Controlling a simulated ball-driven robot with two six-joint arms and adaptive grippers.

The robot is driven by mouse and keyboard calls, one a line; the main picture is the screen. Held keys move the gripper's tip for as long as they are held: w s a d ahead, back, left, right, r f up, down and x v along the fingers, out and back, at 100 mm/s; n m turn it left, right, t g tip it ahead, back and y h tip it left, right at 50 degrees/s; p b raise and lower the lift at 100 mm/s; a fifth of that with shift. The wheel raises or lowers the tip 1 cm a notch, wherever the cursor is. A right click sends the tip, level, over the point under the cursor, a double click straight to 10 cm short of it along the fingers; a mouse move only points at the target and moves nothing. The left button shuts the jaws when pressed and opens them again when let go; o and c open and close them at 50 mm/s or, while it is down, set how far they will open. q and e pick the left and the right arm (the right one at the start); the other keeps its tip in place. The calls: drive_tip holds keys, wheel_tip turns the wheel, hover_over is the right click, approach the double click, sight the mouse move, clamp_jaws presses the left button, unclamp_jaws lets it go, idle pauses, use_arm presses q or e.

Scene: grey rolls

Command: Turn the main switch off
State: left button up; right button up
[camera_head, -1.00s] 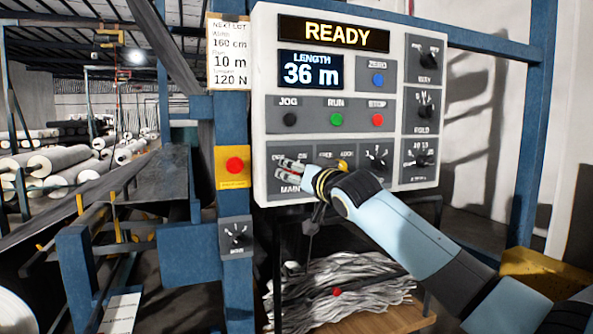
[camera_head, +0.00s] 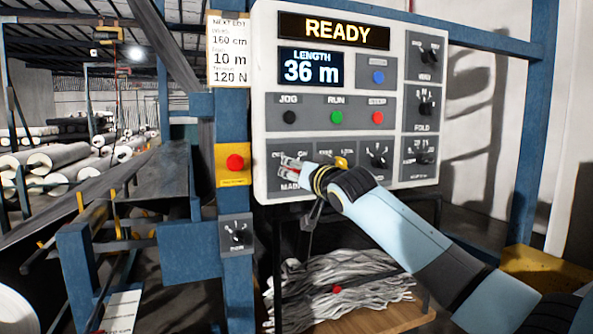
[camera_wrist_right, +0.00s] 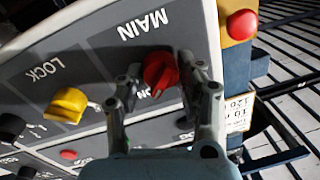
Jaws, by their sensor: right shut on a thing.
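The main switch is a red knob (camera_wrist_right: 159,70) under the upside-down word MAIN in the right wrist view. In the head view it is mostly hidden by my right gripper (camera_head: 288,168) at the lower left of the control panel (camera_head: 322,188). In the wrist view, the fingers of my right gripper (camera_wrist_right: 161,80) stand on both sides of the red knob and are shut on it. I cannot tell exactly which position the knob points to. The panel display (camera_head: 334,31) reads READY. My left gripper is not in view.
A yellow lock knob (camera_wrist_right: 67,105) sits beside the main switch. A red button on a yellow box (camera_head: 235,163) is on the blue post just left of the panel. RUN (camera_head: 336,118) and STOP (camera_head: 377,118) buttons lie above. Shredded material (camera_head: 345,285) lies below.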

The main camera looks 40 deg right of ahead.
drive_tip(key=n+p, duration=0.3)
drive_tip(key=shift+r, duration=0.2)
drive_tip(key=n+p, duration=0.4)
drive_tip(key=n, duration=0.1)
drive_tip(key=shift+r+g+p, duration=0.1)
drive_tip(key=shift+g+p, duration=0.2)
drive_tip(key=shift+p, duration=0.1)
drive_tip(key=n+p, duration=0.2)
drive_tip(key=n, duration=0.2)
drive_tip(key=shift+n+p, duration=0.3)
drive_tip(key=shift+p, duration=0.1)
drive_tip(key=n+h+p, duration=0.1)
drive_tip(key=n+p, duration=0.1)
drive_tip(key=n, duration=0.2)
drive_tip(key=shift+a+g, duration=0.1)
drive_tip(key=shift+g, duration=0.2)
drive_tip(key=shift+f, duration=0.2)
drive_tip(key=o, duration=1.2)
drive_tip(key=shift+c, duration=0.2)
